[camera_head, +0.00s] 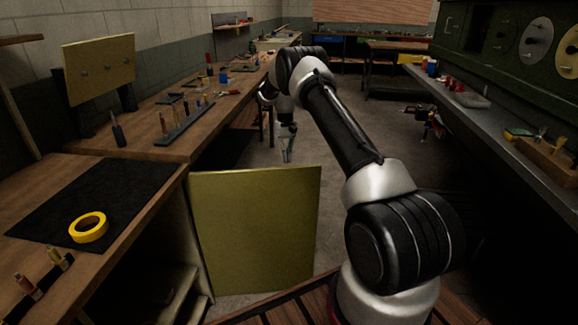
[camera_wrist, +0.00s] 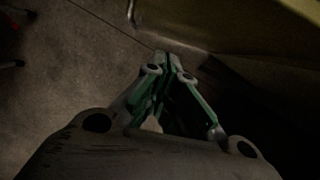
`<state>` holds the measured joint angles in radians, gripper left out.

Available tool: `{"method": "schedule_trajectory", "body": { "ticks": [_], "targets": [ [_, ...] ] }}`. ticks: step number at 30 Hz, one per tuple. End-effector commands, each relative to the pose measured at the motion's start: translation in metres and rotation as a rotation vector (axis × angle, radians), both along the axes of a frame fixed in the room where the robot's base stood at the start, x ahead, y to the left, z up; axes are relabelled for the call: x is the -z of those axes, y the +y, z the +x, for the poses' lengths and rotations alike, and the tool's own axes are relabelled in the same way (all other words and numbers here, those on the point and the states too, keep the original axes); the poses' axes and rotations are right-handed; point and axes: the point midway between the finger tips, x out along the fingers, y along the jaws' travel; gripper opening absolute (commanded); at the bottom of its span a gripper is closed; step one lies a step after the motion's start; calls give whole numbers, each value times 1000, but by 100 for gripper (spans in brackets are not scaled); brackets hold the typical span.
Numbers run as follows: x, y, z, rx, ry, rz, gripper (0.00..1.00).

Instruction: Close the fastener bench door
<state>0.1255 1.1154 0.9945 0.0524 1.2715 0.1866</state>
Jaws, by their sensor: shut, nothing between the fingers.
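The bench door (camera_head: 255,232) is a yellow-green panel in the head view. It stands open, swung out from the front of the left bench, and the dark inside of the cabinet with a shelf (camera_head: 170,290) shows beside it. My gripper (camera_head: 288,156) is beyond the door's top edge, pointing down and apart from it as far as I can see. In the wrist view my gripper (camera_wrist: 162,62) is shut and empty above the floor. A yellowish panel, seemingly the door (camera_wrist: 220,25), with a metal handle (camera_wrist: 131,12) shows at the top.
The left wooden bench (camera_head: 150,130) carries a black mat (camera_head: 100,195), a yellow tape roll (camera_head: 88,227) and several tools. A grey counter (camera_head: 490,130) runs along the right. Open concrete floor (camera_head: 340,140) lies between them.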

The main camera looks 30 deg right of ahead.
Motion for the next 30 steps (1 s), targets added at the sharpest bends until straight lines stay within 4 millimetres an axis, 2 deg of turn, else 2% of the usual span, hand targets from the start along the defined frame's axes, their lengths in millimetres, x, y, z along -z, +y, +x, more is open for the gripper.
{"method": "schedule_trajectory", "body": {
  "ticks": [13, 15, 21, 30],
  "targets": [
    [90, 8, -23, -1, 4, 1, 0],
    [84, 12, -33, -2, 1, 0, 0],
    [84, 19, -53, -1, 1, 0, 0],
    [85, 20, -59, -1, 1, 1, 0]
  ]
}}
